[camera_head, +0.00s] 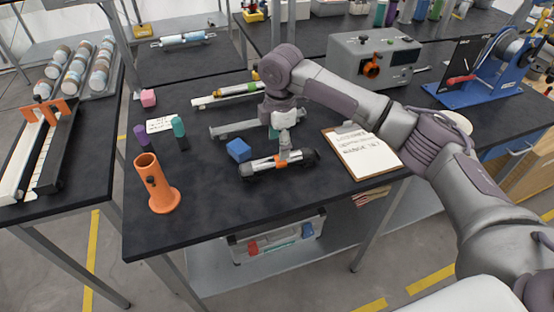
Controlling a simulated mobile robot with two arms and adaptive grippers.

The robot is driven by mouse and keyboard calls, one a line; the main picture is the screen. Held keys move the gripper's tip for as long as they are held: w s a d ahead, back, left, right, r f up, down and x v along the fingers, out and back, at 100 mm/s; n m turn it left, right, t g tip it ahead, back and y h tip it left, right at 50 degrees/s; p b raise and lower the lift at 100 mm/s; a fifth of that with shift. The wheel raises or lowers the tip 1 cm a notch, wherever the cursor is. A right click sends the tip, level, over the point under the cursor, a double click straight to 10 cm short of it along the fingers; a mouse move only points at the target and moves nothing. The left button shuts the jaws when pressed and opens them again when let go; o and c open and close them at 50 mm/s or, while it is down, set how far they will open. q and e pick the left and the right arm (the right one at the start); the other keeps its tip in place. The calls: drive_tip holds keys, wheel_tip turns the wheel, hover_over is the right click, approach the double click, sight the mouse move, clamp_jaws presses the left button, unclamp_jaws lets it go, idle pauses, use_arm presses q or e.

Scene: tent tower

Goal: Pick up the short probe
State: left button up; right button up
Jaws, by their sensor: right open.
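A short dark cylinder with silver and orange bands (262,165), which looks like the short probe, lies near the front middle of the black table. My right gripper (283,157) points down at it, with its fingers at the cylinder's orange middle. The gripper is open. The fingers cover part of the cylinder, and I cannot tell whether they touch it. My left gripper is out of view.
An orange holder (158,186) stands at the left front.

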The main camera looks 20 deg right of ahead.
sight(277, 157)
drive_tip(key=shift+s+a+f+p, duration=0.1)
drive_tip(key=shift+f+p, duration=0.15)
drive_tip(key=shift+f, duration=0.4)
drive_tip(key=shift+s+a+f+p, duration=0.1)
drive_tip(key=shift+f+p, duration=0.15)
drive_tip(key=shift+f, duration=0.35)
wheel_tip(277, 157, down, 2)
drive_tip(key=shift+f, duration=0.15)
drive_tip(key=shift+w+f, duration=0.1)
drive_tip(key=shift+f, duration=0.15)
drive_tip(key=shift+c, duration=0.4)
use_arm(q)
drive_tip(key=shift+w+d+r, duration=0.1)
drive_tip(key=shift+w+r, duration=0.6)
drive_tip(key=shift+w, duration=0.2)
use_arm(e)
clamp_jaws()
